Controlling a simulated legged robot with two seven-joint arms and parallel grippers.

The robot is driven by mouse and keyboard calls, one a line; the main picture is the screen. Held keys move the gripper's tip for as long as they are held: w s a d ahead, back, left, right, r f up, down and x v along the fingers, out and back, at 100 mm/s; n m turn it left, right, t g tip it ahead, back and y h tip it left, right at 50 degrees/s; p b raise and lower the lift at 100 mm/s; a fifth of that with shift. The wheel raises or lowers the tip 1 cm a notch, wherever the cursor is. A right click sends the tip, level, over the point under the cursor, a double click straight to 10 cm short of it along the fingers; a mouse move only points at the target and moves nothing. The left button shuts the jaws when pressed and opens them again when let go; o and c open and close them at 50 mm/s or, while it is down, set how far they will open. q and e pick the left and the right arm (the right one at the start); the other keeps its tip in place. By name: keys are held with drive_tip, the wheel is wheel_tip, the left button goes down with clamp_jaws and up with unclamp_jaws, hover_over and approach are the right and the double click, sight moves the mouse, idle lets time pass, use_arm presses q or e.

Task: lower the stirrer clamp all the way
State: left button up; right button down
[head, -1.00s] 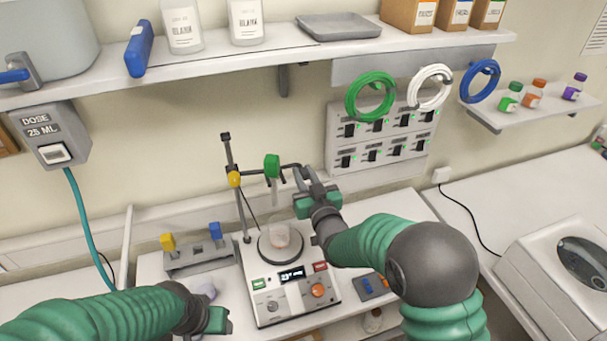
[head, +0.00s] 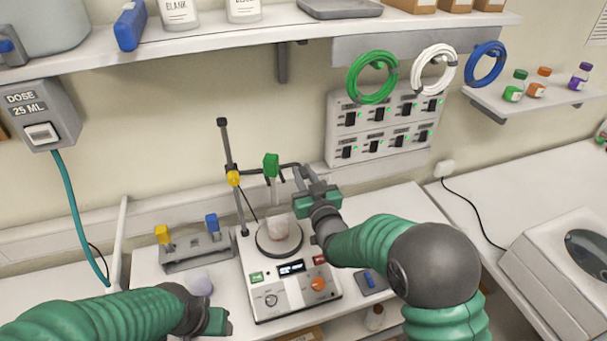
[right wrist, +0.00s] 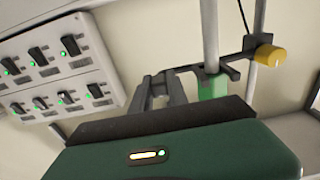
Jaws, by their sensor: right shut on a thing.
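The stirrer clamp is a dark bar with a yellow knob (head: 233,178) on the upright rod (head: 230,160).
The stirrer base (head: 290,290) has a display and knobs. A grey rack (head: 195,252) with yellow and blue pieces stands to its left. A switch panel (head: 385,125) is on the wall behind my right gripper. A shelf (head: 270,45) runs above.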

use_arm(q)
drive_tip(key=s+b+x, duration=0.2)
drive_tip(key=b+x, duration=0.5)
drive_tip(key=x, duration=0.2)
drive_tip(key=shift+f+b, duration=0.3)
drive_tip(key=shift+f, duration=0.15)
use_arm(e)
wheel_tip(320, 180, down, 10)
drive_tip(key=shift+f, duration=0.15)
drive_tip(key=c, duration=1.5)
unclamp_jaws()
drive_tip(key=shift+o, duration=1.1)
drive_tip(key=shift+w, duration=0.1)
use_arm(q)
drive_tip(key=shift+w, duration=0.2)
